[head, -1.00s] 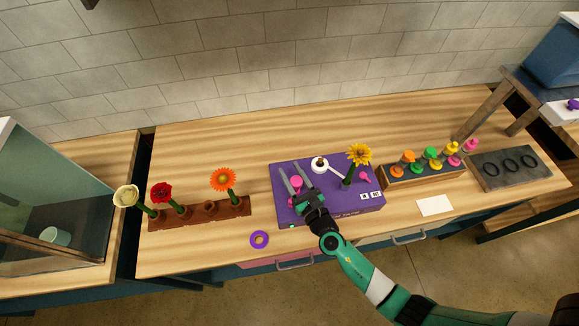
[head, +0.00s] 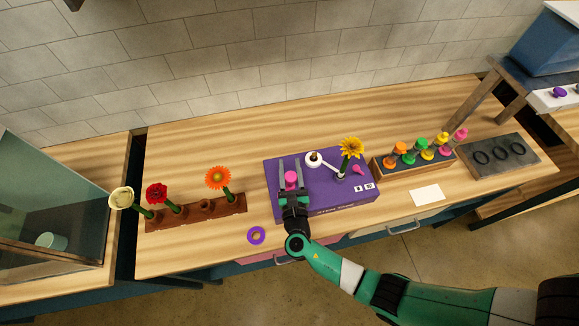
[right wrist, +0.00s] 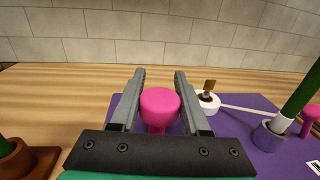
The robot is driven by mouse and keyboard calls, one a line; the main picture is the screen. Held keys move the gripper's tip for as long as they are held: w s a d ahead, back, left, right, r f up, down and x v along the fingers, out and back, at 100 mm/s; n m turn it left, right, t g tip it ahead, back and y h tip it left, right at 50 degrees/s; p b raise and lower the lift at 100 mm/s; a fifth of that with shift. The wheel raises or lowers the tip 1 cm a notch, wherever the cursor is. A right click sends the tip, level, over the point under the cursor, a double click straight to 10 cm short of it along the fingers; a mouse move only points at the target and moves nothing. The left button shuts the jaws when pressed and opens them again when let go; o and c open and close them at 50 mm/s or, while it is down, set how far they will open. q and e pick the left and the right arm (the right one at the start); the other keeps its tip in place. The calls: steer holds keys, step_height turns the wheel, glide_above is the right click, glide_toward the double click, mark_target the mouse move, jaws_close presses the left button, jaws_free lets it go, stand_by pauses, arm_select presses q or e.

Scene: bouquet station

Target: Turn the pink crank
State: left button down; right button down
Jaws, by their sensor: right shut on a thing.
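The pink crank's round knob (head: 291,179) stands on the left part of the purple box (head: 330,199). My right gripper (head: 290,161) is shut on this knob, one finger on each side of it. In the right wrist view the pink knob (right wrist: 160,106) sits between the two grey fingers (right wrist: 160,73), and their tips reach beyond it. The crank's lower part is mostly hidden by the gripper. My left gripper is in neither view.
On the same box are a white round piece (head: 313,159) with a thin white arm, a yellow flower (head: 351,146) in a holder, and a small pink piece (head: 358,169). A brown flower rack (head: 196,216) and purple ring (head: 256,235) lie left; a bottle rack (head: 414,166) stands right.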

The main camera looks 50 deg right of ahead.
steer(key=shift+c, duration=1.9)
jaws_free()
